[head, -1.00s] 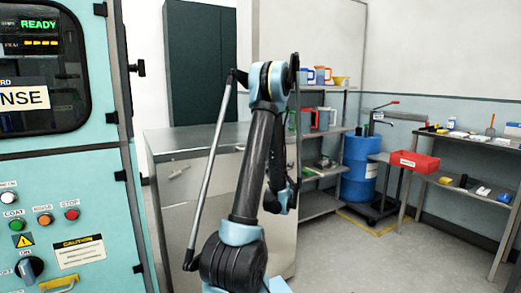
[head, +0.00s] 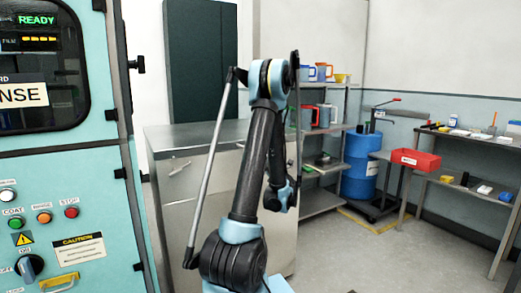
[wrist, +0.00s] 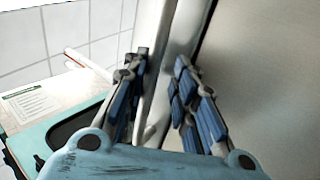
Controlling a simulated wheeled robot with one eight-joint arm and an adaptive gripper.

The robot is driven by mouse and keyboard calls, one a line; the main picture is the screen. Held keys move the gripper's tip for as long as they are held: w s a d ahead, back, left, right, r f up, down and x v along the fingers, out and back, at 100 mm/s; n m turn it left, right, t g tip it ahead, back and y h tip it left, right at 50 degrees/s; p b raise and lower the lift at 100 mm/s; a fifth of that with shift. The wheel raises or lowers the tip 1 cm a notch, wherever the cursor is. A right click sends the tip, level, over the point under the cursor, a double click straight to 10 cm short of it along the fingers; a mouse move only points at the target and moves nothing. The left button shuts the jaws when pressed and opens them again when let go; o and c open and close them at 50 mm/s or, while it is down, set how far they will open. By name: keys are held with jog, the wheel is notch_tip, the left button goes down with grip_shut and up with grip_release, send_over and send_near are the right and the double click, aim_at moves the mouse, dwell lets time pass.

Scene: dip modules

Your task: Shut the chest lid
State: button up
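A steel cabinet-like chest (head: 205,137) with a flat top stands behind my arm in the head view. I cannot tell for certain which part is its lid. In the wrist view my gripper (wrist: 162,64) has its two blue-padded fingers apart, one on each side of a pale metal strip or edge (wrist: 178,48). I cannot tell whether the fingers touch this edge. A broad grey-beige surface (wrist: 262,70) fills the right of the wrist view. My arm hides part of the chest's front, and the gripper is not clear in the head view.
A teal machine (head: 92,160) with buttons stands close at left. A dark green cabinet (head: 202,60) is behind the chest. Floor at the lower right is mostly clear.

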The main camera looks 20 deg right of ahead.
jog(key=shift+r, duration=4.9)
